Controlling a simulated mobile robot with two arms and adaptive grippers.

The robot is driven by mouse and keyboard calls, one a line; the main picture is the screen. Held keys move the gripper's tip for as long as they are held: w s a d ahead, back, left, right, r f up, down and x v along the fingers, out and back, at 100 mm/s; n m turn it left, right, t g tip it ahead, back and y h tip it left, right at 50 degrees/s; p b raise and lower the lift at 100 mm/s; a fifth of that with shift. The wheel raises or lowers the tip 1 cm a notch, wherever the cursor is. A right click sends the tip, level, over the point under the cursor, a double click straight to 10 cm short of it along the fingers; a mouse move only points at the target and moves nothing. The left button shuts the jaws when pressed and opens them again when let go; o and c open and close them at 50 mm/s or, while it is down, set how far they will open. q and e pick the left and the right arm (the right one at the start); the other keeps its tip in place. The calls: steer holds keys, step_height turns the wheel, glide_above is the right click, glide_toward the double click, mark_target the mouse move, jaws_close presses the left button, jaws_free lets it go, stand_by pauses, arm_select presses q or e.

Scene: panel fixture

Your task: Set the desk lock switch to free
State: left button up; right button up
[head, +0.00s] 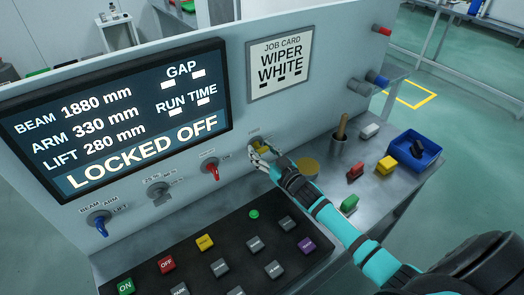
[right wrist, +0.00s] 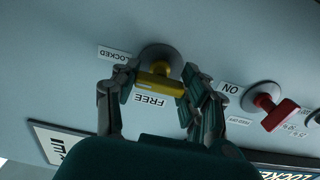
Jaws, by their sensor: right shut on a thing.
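The lock switch, a yellow handle (right wrist: 158,83) on a round grey base, is on the panel in the right wrist view. A LOCKED label (right wrist: 117,54) is at its upper left and a FREE label (right wrist: 149,100) just below it. Which label the handle points to is hard to tell. In the head view the switch is mostly hidden by my right gripper (head: 263,152). That gripper, also in the right wrist view (right wrist: 157,86), is shut with a finger at each end of the yellow handle. The display (head: 120,115) reads LOCKED OFF. My left gripper is out of view.
A red switch (head: 212,170), a grey switch (head: 160,192) and a blue switch (head: 101,225) line the panel to the left. A black keypad (head: 145,275) with coloured buttons lies below. A blue bin (head: 428,158), a brown-handled tool in a cup and small blocks are at right.

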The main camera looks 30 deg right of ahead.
steer(key=shift+n, duration=0.3)
steer(key=n, duration=0.3)
steer(key=shift+n, duration=0.3)
steer(key=n+b, duration=0.1)
steer(key=n, duration=0.3)
steer(key=shift+n, duration=0.3)
steer(key=n+b, duration=0.1)
steer(key=n, duration=0.3)
steer(key=n+b, duration=0.1)
steer(key=n, duration=0.4)
steer(key=o, duration=1.2)
